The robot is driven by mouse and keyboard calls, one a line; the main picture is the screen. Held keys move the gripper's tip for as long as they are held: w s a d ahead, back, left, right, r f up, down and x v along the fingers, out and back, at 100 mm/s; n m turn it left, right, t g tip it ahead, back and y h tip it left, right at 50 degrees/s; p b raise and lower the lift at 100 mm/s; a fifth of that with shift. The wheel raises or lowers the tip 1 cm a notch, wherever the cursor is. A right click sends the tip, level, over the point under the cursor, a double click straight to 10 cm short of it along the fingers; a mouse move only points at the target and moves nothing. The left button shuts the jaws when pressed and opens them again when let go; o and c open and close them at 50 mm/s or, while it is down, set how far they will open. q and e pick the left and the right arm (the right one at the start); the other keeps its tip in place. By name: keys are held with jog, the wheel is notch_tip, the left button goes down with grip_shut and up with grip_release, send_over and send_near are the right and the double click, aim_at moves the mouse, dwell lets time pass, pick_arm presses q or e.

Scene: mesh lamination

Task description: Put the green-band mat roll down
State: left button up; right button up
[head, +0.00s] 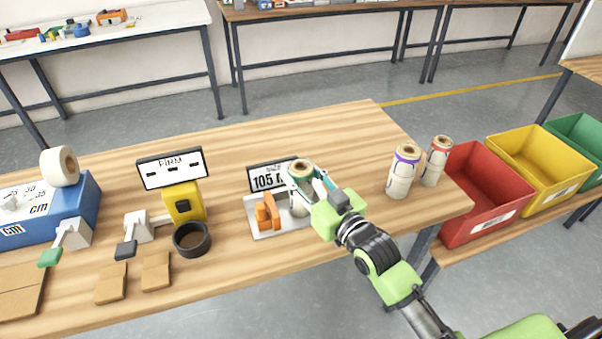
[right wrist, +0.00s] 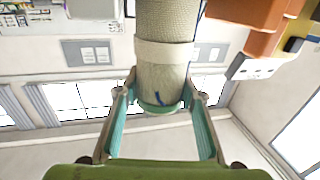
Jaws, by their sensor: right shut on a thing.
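The green-band mat roll (head: 301,170) is upright at the white fixture with an orange clamp (head: 267,213), in front of the "105" sign (head: 268,178). My right gripper (head: 308,186) is shut on the roll from the right, its fingers on either side of it. In the right wrist view the pale mesh roll (right wrist: 165,55), with a white wrap and a green end, lies between the teal finger pads (right wrist: 160,112). My arm hides part of the roll's base, so I cannot tell whether it touches the fixture. My left gripper is not in view.
A purple-band roll (head: 402,172) and a red-band roll (head: 436,162) stand at the table's right end. A dark ring (head: 192,240) and a yellow block (head: 184,202) are left of the fixture. Red (head: 484,195), yellow (head: 540,160) and green bins stand beyond the right edge.

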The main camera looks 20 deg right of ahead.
jog(key=shift+f, duration=0.1)
jog(key=o, duration=1.2)
jog(key=shift+o, duration=0.2)
jog(key=b+v, duration=0.1)
jog(key=v, duration=1.1)
jog(key=shift+r, duration=0.2)
jog(key=shift+s+f, duration=0.1)
